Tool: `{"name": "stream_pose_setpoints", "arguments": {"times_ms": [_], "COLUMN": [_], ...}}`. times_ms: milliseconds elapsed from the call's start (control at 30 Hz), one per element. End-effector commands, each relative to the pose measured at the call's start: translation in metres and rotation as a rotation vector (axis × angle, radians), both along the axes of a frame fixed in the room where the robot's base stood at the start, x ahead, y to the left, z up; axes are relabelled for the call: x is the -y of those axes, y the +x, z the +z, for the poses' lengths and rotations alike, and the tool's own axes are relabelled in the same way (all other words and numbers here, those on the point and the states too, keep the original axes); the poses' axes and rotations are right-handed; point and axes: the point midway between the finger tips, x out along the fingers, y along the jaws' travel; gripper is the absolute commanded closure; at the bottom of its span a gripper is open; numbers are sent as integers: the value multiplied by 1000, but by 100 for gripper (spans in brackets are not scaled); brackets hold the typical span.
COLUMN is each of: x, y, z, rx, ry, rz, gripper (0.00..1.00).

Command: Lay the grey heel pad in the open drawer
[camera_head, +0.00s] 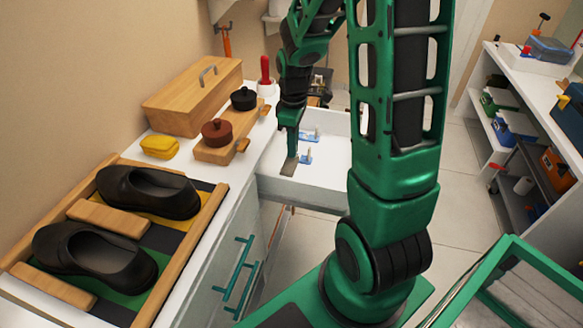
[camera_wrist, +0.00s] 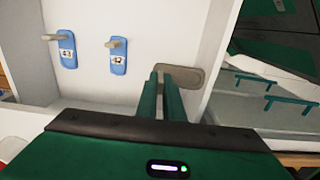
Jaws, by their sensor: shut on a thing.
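The grey heel pad (camera_head: 289,168) is a flat, rounded strip within the outline of the open white drawer (camera_head: 300,188). My gripper (camera_head: 292,154) points down into the drawer and is shut on the pad. In the wrist view the pad (camera_wrist: 190,75) reaches out to the right from between my fingertips (camera_wrist: 166,72), close to the drawer's side wall. I cannot tell whether the pad touches the drawer floor (camera_wrist: 90,90).
Two blue numbered tags with pegs (camera_wrist: 67,50) (camera_wrist: 117,57) are in the drawer, left of the pad. The counter beside it holds black shoes (camera_head: 95,250), a yellow sponge-like block (camera_head: 160,146), a wooden box (camera_head: 193,97) and a knobbed wooden rack (camera_head: 222,148).

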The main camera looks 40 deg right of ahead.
Motion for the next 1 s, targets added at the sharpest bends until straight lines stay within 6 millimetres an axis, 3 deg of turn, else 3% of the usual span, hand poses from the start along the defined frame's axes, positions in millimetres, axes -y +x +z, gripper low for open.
{"name": "stream_pose_setpoints", "arguments": {"times_ms": [200,367,633,1000], "x": [0,0,-1,-1], "y": [-1,0,0,0], "z": [-40,-51,-83,-89], "rx": [-3,0,-3,1], "ry": [1,0,1,1], "rz": [1,1,2,3], "gripper": [100,100,100,100]}}
